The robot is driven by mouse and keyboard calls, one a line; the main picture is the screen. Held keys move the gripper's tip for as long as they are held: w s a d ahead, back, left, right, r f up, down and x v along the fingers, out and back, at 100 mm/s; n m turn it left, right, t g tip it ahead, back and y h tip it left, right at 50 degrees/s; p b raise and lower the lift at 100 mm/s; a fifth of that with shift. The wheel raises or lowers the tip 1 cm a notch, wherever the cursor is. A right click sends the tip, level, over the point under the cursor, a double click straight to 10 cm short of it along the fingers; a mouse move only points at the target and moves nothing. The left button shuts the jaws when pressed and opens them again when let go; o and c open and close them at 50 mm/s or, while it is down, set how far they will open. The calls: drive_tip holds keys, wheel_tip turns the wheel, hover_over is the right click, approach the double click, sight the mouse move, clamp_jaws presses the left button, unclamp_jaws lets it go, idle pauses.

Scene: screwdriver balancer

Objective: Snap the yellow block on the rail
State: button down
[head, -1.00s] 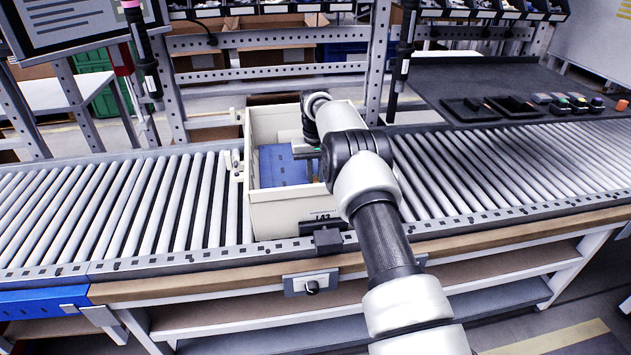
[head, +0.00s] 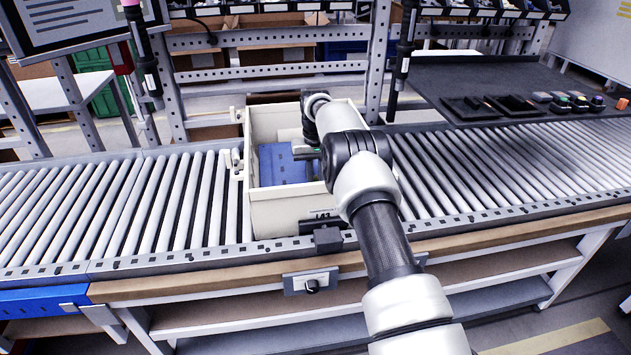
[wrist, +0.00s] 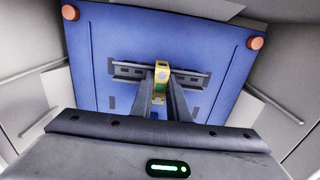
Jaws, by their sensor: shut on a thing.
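In the wrist view, a small yellow block (wrist: 162,72) with a green part sits between the fingertips of my gripper (wrist: 161,88), which is shut on it. The block is in line with a dark slotted metal rail (wrist: 128,70) on a blue plate (wrist: 95,38). It overlaps the middle of the rail in the picture; whether it is seated on it I cannot tell. In the head view the blue plate (head: 278,166) lies inside a cream bin, and my arm hides the block and rail.
The cream bin (head: 292,213) stands on a roller conveyor (head: 110,205), its walls close around my gripper. Two orange-red round knobs (wrist: 70,12) sit at the plate's corners. Dark screwdrivers (head: 403,55) hang behind. A dark table (head: 450,80) with small trays is at the back right.

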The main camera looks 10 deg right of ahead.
drive_tip(key=shift+f, duration=0.15)
drive_tip(key=c, duration=1.6)
unclamp_jaws()
wheel_tip(320, 180, up, 18)
drive_tip(key=p, duration=0.5)
drive_tip(key=shift+f, duration=0.25)
drive_tip(key=shift+r, duration=0.1)
